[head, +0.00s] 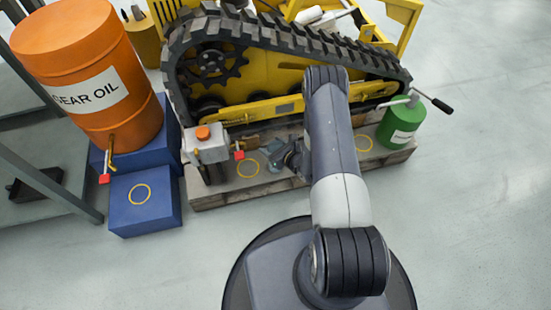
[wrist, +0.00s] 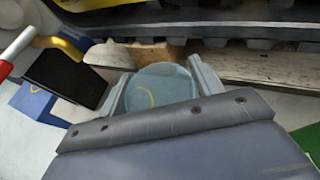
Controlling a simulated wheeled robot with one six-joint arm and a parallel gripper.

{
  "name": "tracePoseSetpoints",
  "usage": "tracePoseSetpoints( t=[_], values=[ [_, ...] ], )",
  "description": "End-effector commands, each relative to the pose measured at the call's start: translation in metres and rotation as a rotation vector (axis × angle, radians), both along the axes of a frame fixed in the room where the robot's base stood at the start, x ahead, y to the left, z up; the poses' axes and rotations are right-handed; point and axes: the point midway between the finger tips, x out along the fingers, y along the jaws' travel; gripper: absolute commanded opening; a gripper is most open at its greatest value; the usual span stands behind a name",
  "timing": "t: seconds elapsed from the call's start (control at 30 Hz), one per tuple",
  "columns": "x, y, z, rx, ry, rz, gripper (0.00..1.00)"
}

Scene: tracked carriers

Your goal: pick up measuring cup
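The measuring cup (wrist: 160,85) is a bluish, see-through round vessel. In the wrist view it fills the space between the two grey fingers of my gripper (wrist: 162,90). I cannot tell whether both fingers press on it. A yellow arc shows through it. In the head view the cup (head: 272,150) is a small pale-blue shape at the gripper (head: 288,155), partly hidden by the arm, above or on the wooden pallet (head: 225,193). Whether it touches the pallet is unclear.
A yellow tracked carrier (head: 260,75) stands right behind. A grey can (head: 208,150) with an orange cap is left of the cup. A green can (head: 400,125) stands to the right. An orange gear-oil drum (head: 95,70) sits on a blue block at left. The front floor is clear.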

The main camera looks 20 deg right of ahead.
Motion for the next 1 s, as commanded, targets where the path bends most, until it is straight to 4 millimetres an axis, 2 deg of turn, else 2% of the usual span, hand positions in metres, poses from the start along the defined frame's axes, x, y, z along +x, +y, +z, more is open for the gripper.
tracePoseSetpoints(
  t=[0.07, 0.53, 0.8, 0.87, 1.0],
  values=[
    [0.000, 0.000, 0.000, 0.000, 0.000, 0.000, 0.55],
    [0.000, 0.000, 0.000, 0.000, 0.000, 0.000, 0.17],
    [0.000, 0.000, 0.005, 0.000, 0.000, 0.000, 0.17],
    [0.000, 0.000, 0.012, 0.000, -0.001, 0.000, 0.17],
    [0.001, 0.000, 0.040, -0.001, -0.003, 0.001, 0.17]
  ],
)
